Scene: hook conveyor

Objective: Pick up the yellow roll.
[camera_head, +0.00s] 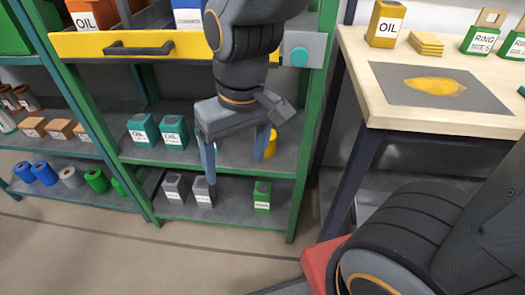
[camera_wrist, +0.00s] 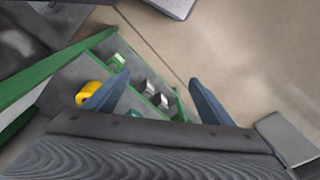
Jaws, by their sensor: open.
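The yellow roll (camera_head: 271,147) is on the middle shelf (camera_head: 236,153) of the green-framed rack, near its right end. It is partly hidden behind one finger of my gripper (camera_head: 236,165) in the head view. My gripper is open and empty, pointing down in front of the rack. In the wrist view the yellow roll (camera_wrist: 85,92) is at the left, partly covered by the left finger, outside the gap between the fingers of my gripper (camera_wrist: 160,80). I cannot tell whether that finger touches it.
Teal oil boxes (camera_head: 143,129) stand to the left on the same shelf. Grey boxes (camera_head: 175,188) and a green box (camera_head: 262,197) stand on the shelf below. A yellow drawer (camera_head: 130,46) is above. A green post (camera_head: 305,150) bounds the right side, with a wooden table (camera_head: 440,118) beyond.

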